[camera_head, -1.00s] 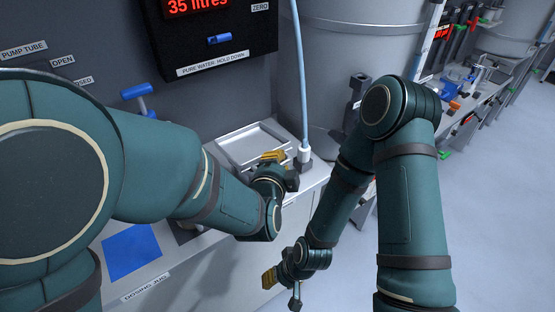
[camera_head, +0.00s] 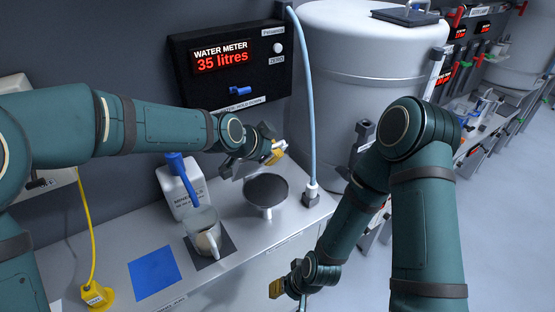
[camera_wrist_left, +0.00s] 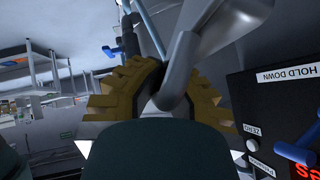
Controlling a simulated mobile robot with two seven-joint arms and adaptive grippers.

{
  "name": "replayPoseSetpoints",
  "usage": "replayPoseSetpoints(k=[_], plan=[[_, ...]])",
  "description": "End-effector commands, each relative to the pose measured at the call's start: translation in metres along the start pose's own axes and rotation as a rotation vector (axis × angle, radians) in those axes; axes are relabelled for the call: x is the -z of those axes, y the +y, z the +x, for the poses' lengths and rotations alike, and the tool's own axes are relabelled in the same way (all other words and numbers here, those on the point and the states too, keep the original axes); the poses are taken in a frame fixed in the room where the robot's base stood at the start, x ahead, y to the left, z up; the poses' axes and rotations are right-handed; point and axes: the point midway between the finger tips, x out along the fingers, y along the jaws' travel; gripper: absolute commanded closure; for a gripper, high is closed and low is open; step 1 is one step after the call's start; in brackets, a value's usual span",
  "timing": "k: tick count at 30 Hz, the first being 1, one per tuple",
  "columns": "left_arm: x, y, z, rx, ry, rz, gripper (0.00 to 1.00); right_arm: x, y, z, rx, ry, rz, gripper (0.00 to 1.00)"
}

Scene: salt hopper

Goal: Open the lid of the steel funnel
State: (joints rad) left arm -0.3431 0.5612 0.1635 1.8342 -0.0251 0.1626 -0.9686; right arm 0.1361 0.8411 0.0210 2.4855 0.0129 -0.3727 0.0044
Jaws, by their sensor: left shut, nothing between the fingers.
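The steel funnel (camera_head: 266,188) stands on the counter in the head view, its round dark mouth facing up and uncovered. A pale grey flat piece (camera_head: 238,170) shows behind and left of its mouth, partly hidden by my left gripper; I cannot tell for sure that it is the lid. My left gripper (camera_head: 276,152) is shut above and behind the funnel. In the left wrist view its yellow fingers (camera_wrist_left: 150,90) are close to a grey curved metal part (camera_wrist_left: 185,70). My right gripper (camera_head: 284,288) hangs low before the counter front; its jaws are unclear.
A glass jug (camera_head: 205,240) stands left of the funnel, by a blue square (camera_head: 154,272) and a white container with a blue handle (camera_head: 180,190). A pale hose (camera_head: 305,100) descends right of the funnel. The water meter (camera_head: 228,65) is behind; a large tank (camera_head: 365,60) stands right.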

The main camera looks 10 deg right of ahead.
Motion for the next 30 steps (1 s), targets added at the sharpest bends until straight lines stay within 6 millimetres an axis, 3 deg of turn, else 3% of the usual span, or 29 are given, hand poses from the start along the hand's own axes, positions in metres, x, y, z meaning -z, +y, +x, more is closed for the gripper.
replayPoseSetpoints(k=[3, 15, 30], plan=[[0.006, -0.017, -0.004, -0.054, 0.006, -0.062, 1.0, 0.001, -0.003, -0.009, 0.001, 0.0, 0.0, 0.53], [0.009, -0.052, -0.005, -0.214, 0.008, -0.217, 1.0, 0.004, -0.01, -0.032, 0.006, 0.0, 0.0, 0.53], [0.009, -0.061, -0.004, -0.263, 0.01, -0.262, 1.0, 0.004, -0.012, -0.038, 0.007, -0.001, 0.0, 0.53]])
